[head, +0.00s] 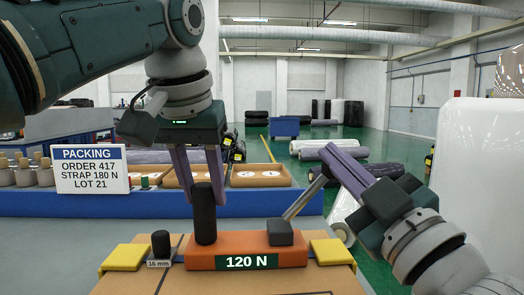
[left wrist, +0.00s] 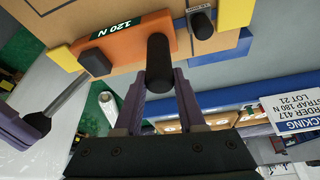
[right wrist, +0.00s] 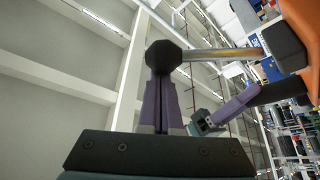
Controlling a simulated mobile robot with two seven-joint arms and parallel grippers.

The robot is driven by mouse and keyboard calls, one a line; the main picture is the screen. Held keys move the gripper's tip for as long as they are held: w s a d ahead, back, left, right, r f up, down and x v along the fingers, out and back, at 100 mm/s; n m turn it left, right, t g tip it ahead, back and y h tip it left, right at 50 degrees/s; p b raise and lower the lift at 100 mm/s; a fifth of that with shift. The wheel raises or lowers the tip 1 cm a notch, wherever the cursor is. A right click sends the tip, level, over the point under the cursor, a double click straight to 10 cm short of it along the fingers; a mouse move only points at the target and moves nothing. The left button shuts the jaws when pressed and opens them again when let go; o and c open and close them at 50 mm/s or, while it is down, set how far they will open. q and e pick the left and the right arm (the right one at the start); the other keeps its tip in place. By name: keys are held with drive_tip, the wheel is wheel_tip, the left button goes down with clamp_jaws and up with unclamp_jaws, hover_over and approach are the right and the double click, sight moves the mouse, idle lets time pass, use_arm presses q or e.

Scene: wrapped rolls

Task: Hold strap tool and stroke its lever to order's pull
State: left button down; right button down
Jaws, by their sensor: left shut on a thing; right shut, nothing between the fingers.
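The orange strap tool (head: 246,250) sits on a cardboard-topped carton; its green display reads 120 N. My left gripper (head: 205,190) is shut on the tool's black upright handle (head: 204,222), which also shows in the left wrist view (left wrist: 160,58). The tool's silver lever (head: 304,197) slants up and right from a black pivot block (head: 280,233). My right gripper (head: 325,153) is shut with nothing between its fingers. Its tips are at the lever's dark end knob (right wrist: 170,56), apparently touching it. The order sign (head: 89,168) reads order 417, strap 180 N, lot 21.
Yellow corner pieces (head: 124,257) flank the tool, with a black post (head: 160,243) labelled 16 mm at its left. Behind stand a blue-edged bench with brown trays (head: 262,175) and several knobbed pegs. A white wrapped roll (head: 478,150) stands at right, close to my right arm.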

drive_tip(key=v, duration=1)
drive_tip(key=shift+r, duration=0.1)
idle(1.6)
drive_tip(key=a+r+n+g+y, duration=0.1)
drive_tip(key=a+r+n+g, duration=0.3)
drive_tip(key=a+n, duration=0.3)
drive_tip(key=n, duration=0.3)
drive_tip(key=shift+r+n+g+y, duration=0.3)
drive_tip(key=shift+r+g+y, duration=0.05)
drive_tip(key=shift+g+y, duration=0.05)
drive_tip(key=shift+a, duration=0.15)
drive_tip(key=x, duration=1)
drive_tip(key=shift+d+r, duration=0.1)
drive_tip(key=shift+d, duration=0.1)
